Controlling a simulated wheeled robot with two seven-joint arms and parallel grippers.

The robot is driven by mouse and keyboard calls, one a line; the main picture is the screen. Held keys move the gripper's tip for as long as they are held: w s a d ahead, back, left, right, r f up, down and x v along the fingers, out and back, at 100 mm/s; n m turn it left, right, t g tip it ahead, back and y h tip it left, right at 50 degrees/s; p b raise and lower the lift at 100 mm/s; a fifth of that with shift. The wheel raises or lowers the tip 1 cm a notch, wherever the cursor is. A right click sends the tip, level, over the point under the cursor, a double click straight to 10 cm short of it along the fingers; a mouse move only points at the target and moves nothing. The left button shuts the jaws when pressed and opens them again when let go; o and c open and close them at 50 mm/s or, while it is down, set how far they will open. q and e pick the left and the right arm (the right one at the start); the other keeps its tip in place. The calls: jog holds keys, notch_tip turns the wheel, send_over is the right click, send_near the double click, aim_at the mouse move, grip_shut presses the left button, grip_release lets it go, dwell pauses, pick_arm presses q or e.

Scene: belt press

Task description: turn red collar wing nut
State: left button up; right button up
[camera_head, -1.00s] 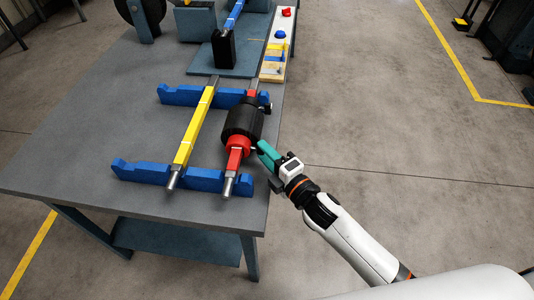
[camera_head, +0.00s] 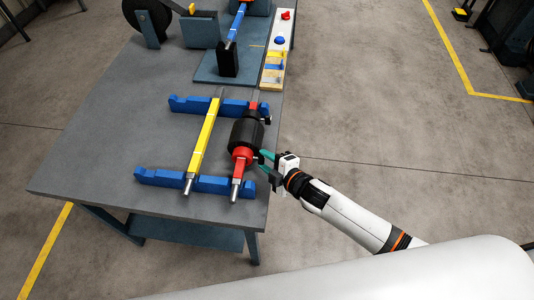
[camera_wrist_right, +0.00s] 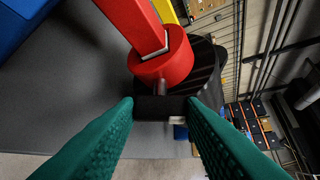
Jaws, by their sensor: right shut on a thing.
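A red bar with a red collar (camera_head: 243,157) and a black roller (camera_head: 246,134) lies across two blue notched supports on the table. In the right wrist view the red collar (camera_wrist_right: 163,58) is just beyond my fingertips, with a short metal stem below it. A dark wing nut (camera_wrist_right: 160,108) on that stem sits between my teal fingers. My right gripper (camera_head: 263,162) is shut on the wing nut, at the collar's right side. The fingers partly hide the nut's sides. My left gripper is in neither view.
A yellow bar (camera_head: 204,140) lies parallel on the same blue supports (camera_head: 196,181). A strip with red, blue and yellow parts (camera_head: 275,60) and a blue bar in a black holder (camera_head: 228,59) stand farther back. The table's left part is clear.

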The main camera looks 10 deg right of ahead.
dwell(0.3)
jog(key=o, duration=1)
jog(key=b+v, duration=0.1)
jog(key=v, duration=1.1)
jog(key=shift+r, duration=0.1)
